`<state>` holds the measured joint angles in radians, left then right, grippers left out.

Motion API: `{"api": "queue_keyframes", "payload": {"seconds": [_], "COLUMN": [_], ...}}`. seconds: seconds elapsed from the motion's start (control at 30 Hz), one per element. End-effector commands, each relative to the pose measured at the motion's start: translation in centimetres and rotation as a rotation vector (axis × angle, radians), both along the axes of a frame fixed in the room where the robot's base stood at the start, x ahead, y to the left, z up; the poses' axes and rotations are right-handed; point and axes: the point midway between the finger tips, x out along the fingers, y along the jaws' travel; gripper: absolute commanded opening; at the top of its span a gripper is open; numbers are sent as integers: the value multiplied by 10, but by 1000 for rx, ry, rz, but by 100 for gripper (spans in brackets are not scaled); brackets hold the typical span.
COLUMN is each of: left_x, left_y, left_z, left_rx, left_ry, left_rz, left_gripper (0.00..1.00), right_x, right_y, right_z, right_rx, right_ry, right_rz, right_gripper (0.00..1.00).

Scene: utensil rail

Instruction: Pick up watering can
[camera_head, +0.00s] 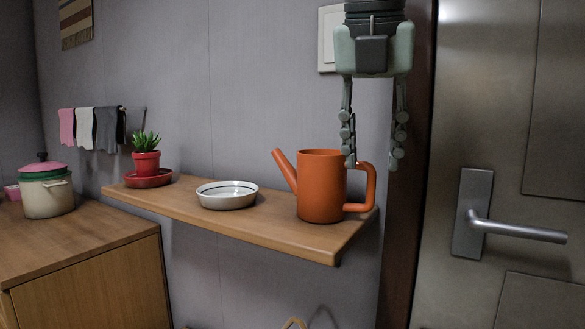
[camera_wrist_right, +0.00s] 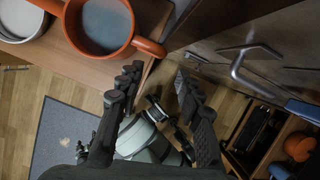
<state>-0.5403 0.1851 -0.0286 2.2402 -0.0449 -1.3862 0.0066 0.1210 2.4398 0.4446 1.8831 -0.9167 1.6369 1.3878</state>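An orange watering can (camera_head: 321,187) stands upright on the wooden wall shelf (camera_head: 285,238), near the shelf's right end. Its spout points left and its handle is on the right. My right gripper (camera_head: 372,163) hangs from above with its fingers pointing down, open, around the height of the can's handle. In the head view one finger overlaps the handle and the other is to its right. In the right wrist view the can (camera_wrist_right: 84,50) is at the upper left, its handle reaching toward the open fingers (camera_wrist_right: 165,85); nothing is held.
A white bowl (camera_head: 227,195) and a cactus in a red pot (camera_head: 146,163) stand on the shelf, left of the can. A lidded pot (camera_head: 47,195) is on a wooden cabinet at the left. A metal door with a lever handle (camera_head: 515,231) is to the right.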

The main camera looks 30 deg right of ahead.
Motion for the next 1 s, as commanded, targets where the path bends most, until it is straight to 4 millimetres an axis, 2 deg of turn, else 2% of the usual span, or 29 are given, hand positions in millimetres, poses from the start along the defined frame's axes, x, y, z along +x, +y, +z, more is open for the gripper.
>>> {"api": "queue_keyframes", "payload": {"seconds": [0.07,0.17,0.7,0.97,1.0], "left_x": [-6,-8,-8,-8,-8], "left_y": [2,3,3,3,3], "left_z": [-1,-1,5,6,6], "left_rx": [4,7,9,9,9], "left_ry": [22,31,23,23,23], "left_rz": [5,7,8,8,8], "left_gripper": [86,86,86,86,86], "right_x": [-1,1,17,18,18], "right_y": [0,-2,-21,-22,-22], "right_z": [8,3,-60,-63,-63], "right_rx": [-25,-33,-30,-30,-30], "right_ry": [-12,-15,-14,-16,-16], "right_rz": [-13,-18,-15,-16,-16], "right_gripper": [36,36,36,36,32]}}
